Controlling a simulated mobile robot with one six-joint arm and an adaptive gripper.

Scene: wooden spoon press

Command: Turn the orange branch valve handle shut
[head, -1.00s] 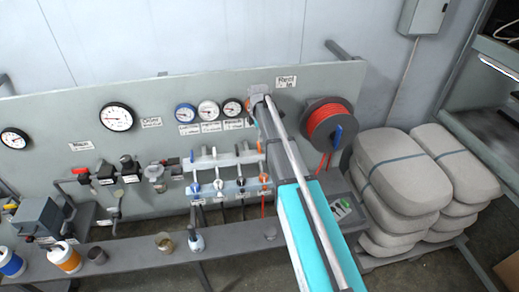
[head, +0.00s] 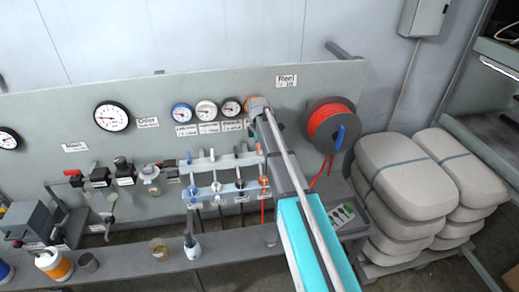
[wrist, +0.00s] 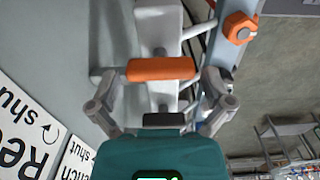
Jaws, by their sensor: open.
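An orange bar-shaped handle (wrist: 160,69) sits on a white valve body in the middle of the wrist view. My gripper (wrist: 158,76) is open, with one finger at each end of this handle. A small gap seems to lie on each side; I cannot tell if either finger touches. In the head view my gripper (head: 258,106) is at the board, below the reel sign, and my arm hides most of what is behind it. An orange knob (wrist: 240,27) is at the upper right of the wrist view, and an orange knob (head: 264,181) also ends the lower row in the head view.
Signs with "shut" lettering (wrist: 25,130) are on the board at lower left in the wrist view. A red hose reel (head: 328,125) is right of my arm. Small gauges (head: 206,110) and a valve rail (head: 218,190) are left of it. Stacked sacks (head: 405,185) stand farther right.

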